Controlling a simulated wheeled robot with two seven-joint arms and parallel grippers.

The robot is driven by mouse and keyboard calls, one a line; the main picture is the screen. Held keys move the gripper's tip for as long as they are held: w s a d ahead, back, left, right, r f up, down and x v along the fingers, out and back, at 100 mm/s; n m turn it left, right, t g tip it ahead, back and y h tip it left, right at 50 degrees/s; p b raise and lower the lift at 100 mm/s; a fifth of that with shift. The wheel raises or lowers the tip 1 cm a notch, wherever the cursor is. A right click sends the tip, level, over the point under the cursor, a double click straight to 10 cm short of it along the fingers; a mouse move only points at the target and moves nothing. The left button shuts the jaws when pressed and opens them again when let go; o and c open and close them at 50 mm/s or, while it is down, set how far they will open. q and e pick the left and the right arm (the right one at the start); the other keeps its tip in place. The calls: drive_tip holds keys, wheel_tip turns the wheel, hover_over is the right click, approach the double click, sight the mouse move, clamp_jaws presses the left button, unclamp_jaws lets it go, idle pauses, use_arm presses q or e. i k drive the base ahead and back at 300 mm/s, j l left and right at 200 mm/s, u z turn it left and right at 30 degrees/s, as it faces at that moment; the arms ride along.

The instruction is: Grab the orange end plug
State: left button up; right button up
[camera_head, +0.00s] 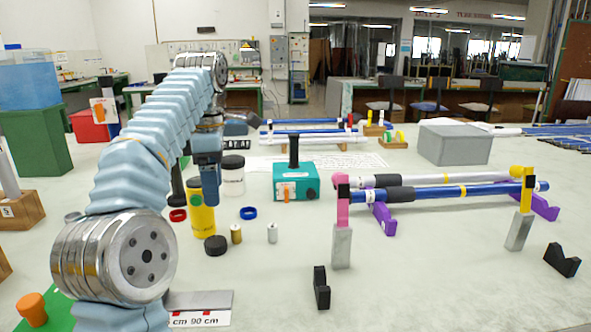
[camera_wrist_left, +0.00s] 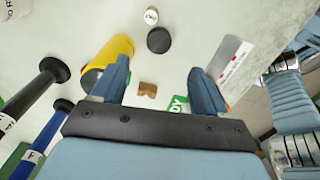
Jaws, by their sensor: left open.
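The orange end plug (camera_head: 32,309) stands on a green mat (camera_head: 62,318) at the near left corner of the head view. My left gripper (camera_head: 209,182) is well away from it, farther back and to the right, pointing down near a yellow can (camera_head: 203,221). In the left wrist view the gripper (camera_wrist_left: 160,68) is open, with nothing between its fingers. A small bit of orange shows behind the right finger there; I cannot tell whether it is the plug. My right gripper is not in view.
A black disc (camera_head: 216,245), a brass cylinder (camera_head: 236,233) and a silver cylinder (camera_head: 272,233) stand near the can. A grey ruler plate (camera_head: 200,300) lies near the front. A teal box (camera_head: 296,184) and rods on purple stands (camera_head: 383,218) are to the right.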

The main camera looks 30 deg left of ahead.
sight(31, 307)
drive_tip(key=k+l, duration=0.35)
drive_tip(key=l, duration=0.15)
drive_tip(key=k+l, duration=0.4)
drive_tip(key=l, duration=0.15)
drive_tip(key=k+l, duration=0.35)
drive_tip(key=l, duration=0.15)
